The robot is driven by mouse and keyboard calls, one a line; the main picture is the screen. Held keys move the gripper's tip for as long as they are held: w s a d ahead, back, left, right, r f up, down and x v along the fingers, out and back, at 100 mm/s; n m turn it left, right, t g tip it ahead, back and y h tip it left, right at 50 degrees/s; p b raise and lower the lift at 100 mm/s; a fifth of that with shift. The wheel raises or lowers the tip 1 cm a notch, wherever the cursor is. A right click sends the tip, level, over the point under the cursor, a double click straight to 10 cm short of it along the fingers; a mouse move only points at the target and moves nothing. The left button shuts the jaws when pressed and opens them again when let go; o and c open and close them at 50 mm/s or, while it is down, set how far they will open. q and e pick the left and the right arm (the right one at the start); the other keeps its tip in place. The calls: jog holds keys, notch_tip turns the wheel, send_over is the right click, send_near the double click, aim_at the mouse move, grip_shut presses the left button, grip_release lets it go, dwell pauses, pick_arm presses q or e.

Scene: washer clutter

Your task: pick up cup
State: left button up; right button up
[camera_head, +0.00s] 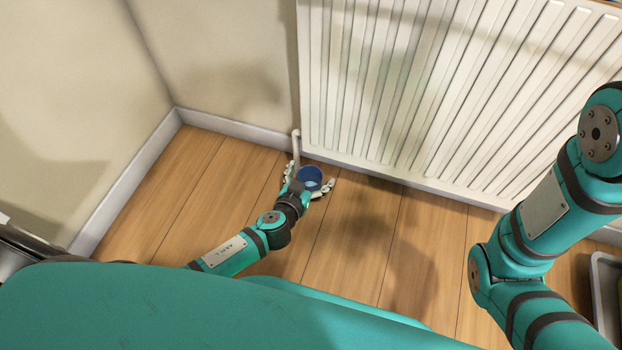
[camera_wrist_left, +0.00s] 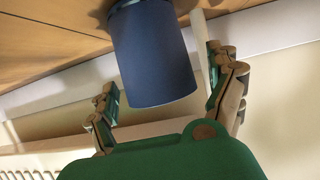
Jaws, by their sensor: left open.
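A blue cup (camera_head: 310,178) stands on the wooden floor close to the radiator. My left gripper (camera_head: 312,180) is open, with one finger to each side of the cup. In the left wrist view the blue cup (camera_wrist_left: 152,55) is large and lies between the two spread fingers of the left gripper (camera_wrist_left: 165,85). A gap shows between the cup and each finger there, and I see no contact. My right arm shows at the right of the head view, but its gripper is out of view.
A white radiator (camera_head: 440,90) is on the wall just behind the cup, with a white pipe (camera_head: 296,148) running down beside the left gripper. A white skirting board (camera_head: 140,180) edges the wall at left. A grey container (camera_head: 604,290) is at far right. Wooden floor (camera_head: 350,240) is clear in front.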

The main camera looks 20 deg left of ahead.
pick_arm(q)
jog(key=c, duration=1.2)
jog(key=shift+c, duration=0.3)
jog(key=shift+r, duration=0.2)
